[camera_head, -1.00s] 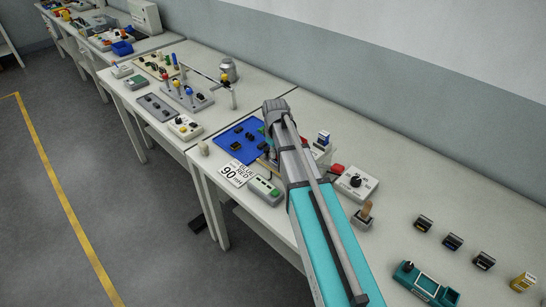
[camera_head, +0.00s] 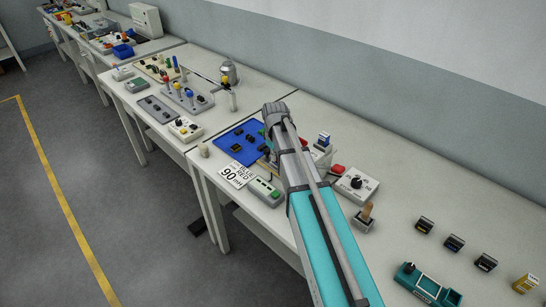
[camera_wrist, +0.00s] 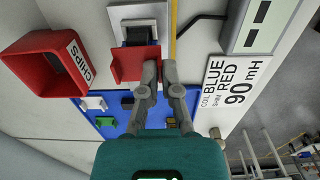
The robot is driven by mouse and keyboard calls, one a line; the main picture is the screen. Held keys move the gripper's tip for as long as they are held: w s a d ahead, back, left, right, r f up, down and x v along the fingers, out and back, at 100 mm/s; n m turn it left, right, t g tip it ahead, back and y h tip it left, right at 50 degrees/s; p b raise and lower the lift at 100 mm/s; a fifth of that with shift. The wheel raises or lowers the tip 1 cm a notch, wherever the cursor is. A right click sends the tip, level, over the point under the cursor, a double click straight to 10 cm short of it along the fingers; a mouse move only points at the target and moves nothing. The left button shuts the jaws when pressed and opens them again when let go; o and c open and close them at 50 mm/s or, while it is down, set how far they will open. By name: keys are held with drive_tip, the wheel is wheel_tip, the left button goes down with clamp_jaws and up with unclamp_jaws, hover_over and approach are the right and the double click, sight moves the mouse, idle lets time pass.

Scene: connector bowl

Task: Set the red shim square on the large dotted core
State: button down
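My gripper (camera_wrist: 159,72) has its two grey fingers close together on the right end of the red shim (camera_wrist: 128,66), in the wrist view. The shim is a flat red piece with a folded edge, sticking out to the left of the fingertips. Just beyond it is a pale holder (camera_wrist: 118,14) with a black block (camera_wrist: 138,33) in it. The shim's edge overlaps the block's near side in this view; I cannot tell whether they touch. No dots show on the block, so I cannot tell whether it is the large dotted core.
A blue mat (camera_wrist: 74,105) with several small parts lies below the fingers. A red CHIPS bin (camera_wrist: 28,66) stands at left. A sign (camera_wrist: 222,92) reads coil blue, shim red, 90 mH. A grey-green meter (camera_wrist: 258,20) is at right. More devices line the bench (camera_head: 360,120).

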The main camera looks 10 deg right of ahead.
drive_tip(key=c, duration=0.8)
unclamp_jaws()
drive_tip(key=shift+s+a+f, duration=0.1)
drive_tip(key=shift+s+f, duration=0.2)
drive_tip(key=shift+s, duration=0.15)
drive_tip(key=shift+r, duration=0.1)
drive_tip(key=shift+w+r+p, duration=0.25)
drive_tip(key=shift+r+p, duration=0.45)
drive_tip(key=shift+p, duration=0.25)
drive_tip(key=shift+r+p, duration=0.85)
drive_tip(key=shift+r, duration=0.1)
drive_tip(key=shift+w+r+p, duration=0.15)
drive_tip(key=shift+r+p, duration=0.5)
drive_tip(key=shift+p, duration=0.05)
wheel_tip(320, 180, up, 8)
drive_tip(key=p, duration=0.8)
drive_tip(key=shift+r, duration=0.25)
drive_tip(key=shift+w, duration=0.1)
